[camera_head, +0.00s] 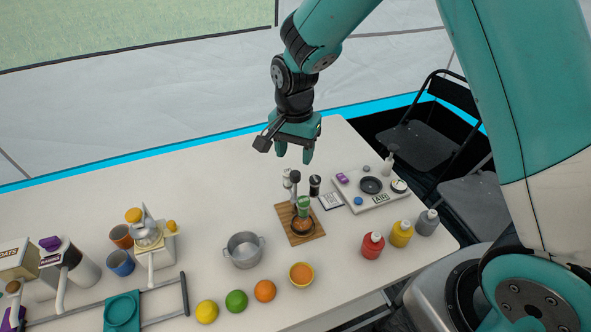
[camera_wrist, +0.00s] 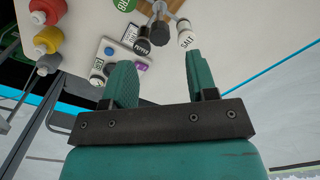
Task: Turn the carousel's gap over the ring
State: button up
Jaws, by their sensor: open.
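A wooden board (camera_head: 317,236) lies on the table, with a small round carousel-like stand (camera_head: 302,225) on it. A jar with a green label (camera_head: 303,207) stands on or over the stand. A grey-white post or shaker stands behind it, and a black-topped jar (camera_head: 315,185) stands just off the board to the right. In the wrist view a SALT jar (camera_wrist: 186,38) and a PEPPER jar (camera_wrist: 143,42) show beyond the fingers. The ring and the carousel's gap cannot be made out. My gripper (camera_head: 295,153) is open and empty, well above the table behind the board; its fingers also show in the wrist view (camera_wrist: 158,80).
A light tray (camera_head: 385,205) with a black disc is right of the board. Red (camera_head: 372,245), yellow (camera_head: 401,233) and grey (camera_head: 427,222) bottles stand at the right edge. A metal pot (camera_head: 244,250), bowl (camera_head: 301,275) and fruit are left and in front. The table's back left is clear.

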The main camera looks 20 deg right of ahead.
aim_at(295, 173)
notch_tip(295, 173, down, 7)
jog(key=shift+r+p, duration=0.2)
jog(key=shift+p, duration=0.1)
jog(key=shift+c, duration=0.3)
jog(key=c, duration=0.9)
